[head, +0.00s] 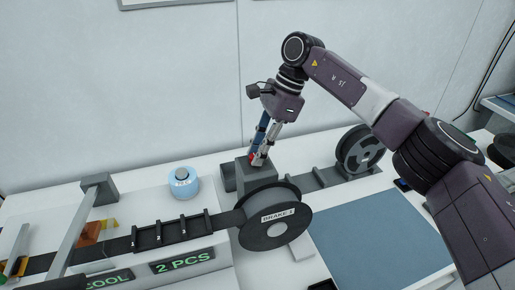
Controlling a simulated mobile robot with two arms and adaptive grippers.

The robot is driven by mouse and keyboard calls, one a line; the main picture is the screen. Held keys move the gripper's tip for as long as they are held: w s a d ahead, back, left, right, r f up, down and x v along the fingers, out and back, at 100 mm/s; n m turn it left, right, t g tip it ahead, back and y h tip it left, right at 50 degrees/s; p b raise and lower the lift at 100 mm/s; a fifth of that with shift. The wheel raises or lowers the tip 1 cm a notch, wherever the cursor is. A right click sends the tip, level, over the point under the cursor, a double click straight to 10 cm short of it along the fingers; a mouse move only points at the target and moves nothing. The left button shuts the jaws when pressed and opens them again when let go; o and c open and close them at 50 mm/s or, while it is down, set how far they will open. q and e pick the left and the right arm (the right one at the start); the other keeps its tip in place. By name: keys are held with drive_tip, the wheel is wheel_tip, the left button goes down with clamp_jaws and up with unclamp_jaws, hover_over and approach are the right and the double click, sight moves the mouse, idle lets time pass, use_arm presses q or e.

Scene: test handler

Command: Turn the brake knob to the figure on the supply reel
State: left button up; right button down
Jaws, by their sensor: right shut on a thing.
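The supply reel (285,222) is a dark grey disc standing at the front centre, with a white label reading "BRAKE" and a figure too small to read surely. Behind it stands a grey block (252,180). My right gripper (257,160) reaches down to the top of this block and is shut on the brake knob there. Some red shows at its fingertips. The knob is mostly hidden by the fingers, so its setting cannot be read. My left gripper is not in view.
A second reel (361,149) stands at the back right. A dark track (170,232) runs left from the supply reel. A round light-blue item (183,182) sits behind the track. A sign (182,260) reads "2 PCS". A blue mat (378,240) lies clear at right.

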drive_tip(key=shift+r, duration=0.1)
idle(0.3)
drive_tip(key=c, duration=1.7)
unclamp_jaws()
drive_tip(key=shift+c, duration=0.2)
drive_tip(key=v, duration=1.2)
drive_tip(key=shift+w, duration=0.1)
drive_tip(key=shift+r, duration=0.1)
